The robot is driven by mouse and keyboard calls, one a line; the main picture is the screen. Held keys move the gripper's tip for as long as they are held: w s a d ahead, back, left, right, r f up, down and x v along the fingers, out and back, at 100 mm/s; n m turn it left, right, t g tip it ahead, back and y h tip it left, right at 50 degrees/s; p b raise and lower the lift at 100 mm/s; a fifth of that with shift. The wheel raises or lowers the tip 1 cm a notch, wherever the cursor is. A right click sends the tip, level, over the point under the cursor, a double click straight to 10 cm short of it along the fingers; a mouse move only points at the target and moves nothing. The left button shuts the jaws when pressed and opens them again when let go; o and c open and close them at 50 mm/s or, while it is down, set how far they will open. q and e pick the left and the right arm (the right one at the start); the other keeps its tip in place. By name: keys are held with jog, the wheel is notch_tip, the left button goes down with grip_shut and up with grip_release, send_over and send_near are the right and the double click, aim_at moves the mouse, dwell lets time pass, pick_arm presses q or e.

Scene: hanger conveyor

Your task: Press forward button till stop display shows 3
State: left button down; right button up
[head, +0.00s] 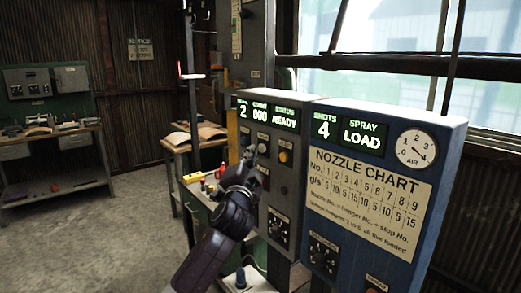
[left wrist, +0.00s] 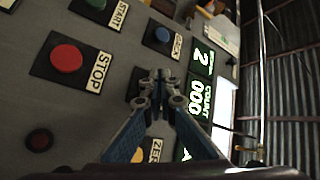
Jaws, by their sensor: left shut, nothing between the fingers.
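The grey control panel (head: 275,185) stands at centre in the head view. Its stop display (head: 243,111) shows 2, and it also reads 2 in the left wrist view (left wrist: 202,57). My left gripper (head: 250,153) is shut and empty, with its tips at the panel's upper left buttons. In the left wrist view the closed fingertips (left wrist: 157,82) cover a dark button plate (left wrist: 136,84) between a blue button (left wrist: 162,35) and a yellow button. The forward button is not visible; the fingertips may hide it. I cannot tell whether they touch. My right gripper is out of view.
A red STOP button (left wrist: 67,57) and a green START button (left wrist: 97,3) sit near the fingers. The count display (head: 260,114) shows 000, the status display (head: 286,118) READY. A blue panel (head: 440,205) adjoins on the right. Benches stand behind at left.

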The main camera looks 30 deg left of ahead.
pick_arm(q)
jog(key=shift+w+d, duration=0.15)
jog(key=shift+w, duration=0.15)
